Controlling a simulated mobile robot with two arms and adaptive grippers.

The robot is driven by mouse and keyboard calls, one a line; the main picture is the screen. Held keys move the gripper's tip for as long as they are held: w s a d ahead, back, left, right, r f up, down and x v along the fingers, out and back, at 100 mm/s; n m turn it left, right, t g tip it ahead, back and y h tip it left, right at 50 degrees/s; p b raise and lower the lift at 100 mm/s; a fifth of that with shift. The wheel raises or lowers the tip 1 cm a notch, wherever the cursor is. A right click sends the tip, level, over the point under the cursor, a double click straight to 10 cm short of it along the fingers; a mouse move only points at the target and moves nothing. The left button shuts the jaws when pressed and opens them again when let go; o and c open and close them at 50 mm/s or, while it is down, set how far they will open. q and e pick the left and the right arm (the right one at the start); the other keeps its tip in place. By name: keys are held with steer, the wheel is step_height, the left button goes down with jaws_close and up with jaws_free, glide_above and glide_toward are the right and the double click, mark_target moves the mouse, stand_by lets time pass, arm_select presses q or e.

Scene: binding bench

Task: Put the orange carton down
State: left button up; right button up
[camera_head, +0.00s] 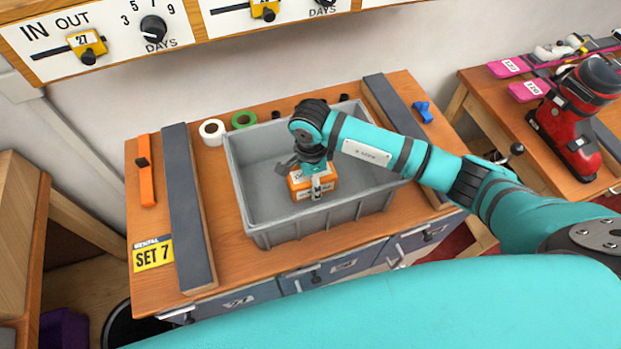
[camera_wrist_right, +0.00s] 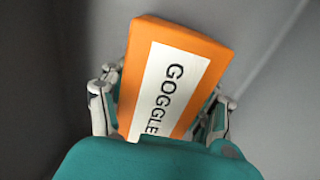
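The orange carton (camera_head: 301,190) is inside the grey bin on the bench. In the right wrist view the carton (camera_wrist_right: 200,50) has a white label reading "GOGGLE", with the rest hidden. My right gripper (camera_head: 315,184) reaches down into the bin over the carton. In the right wrist view the fingers of my right gripper (camera_wrist_right: 163,105) lie along both sides of the carton, closed on it. I cannot tell whether the carton touches the bin floor. My left gripper is not in view.
The grey bin (camera_head: 278,233) has open floor around the carton, with walls on all sides. Dark padded rails (camera_head: 190,215) flank it. Tape rolls (camera_head: 212,130), an orange tool (camera_head: 146,178) and a blue clip (camera_head: 424,112) lie on the wooden bench. A red boot (camera_head: 567,125) stands on the right table.

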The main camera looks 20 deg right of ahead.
steer(key=o, duration=0.4)
steer(key=shift+r, duration=0.5)
step_height(320, 180, up, 11)
steer(key=shift+r+b, duration=0.1)
steer(key=shift+b, duration=1.1)
steer(key=shift+r, duration=0.1)
